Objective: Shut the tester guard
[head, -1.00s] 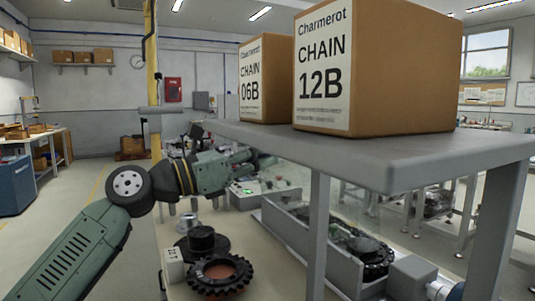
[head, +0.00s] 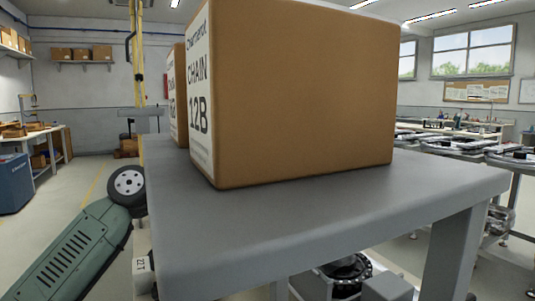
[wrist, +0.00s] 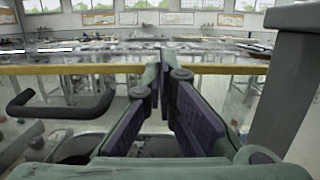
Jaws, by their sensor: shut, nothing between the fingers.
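In the wrist view my gripper (wrist: 163,68) is shut and empty, its two dark fingers meeting at the tips. A black bent handle (wrist: 62,108) is to the left of the fingers and apart from them. A yellow bar (wrist: 60,70) runs across behind the fingers; it looks like the edge of a clear guard, but I cannot tell for certain. In the head view the shelf and boxes hide my gripper and most of the tester. Only a dark sprocket (head: 345,271) and a grey block (head: 388,287) of the tester show under the shelf. The guard's angle is not clear.
A grey raised shelf (head: 330,215) fills the middle of the head view. It bears a large Chain 12B box (head: 300,95) and a smaller box (head: 179,95) behind. A grey post (wrist: 285,85) stands close at the right of the wrist view. The floor at left is open.

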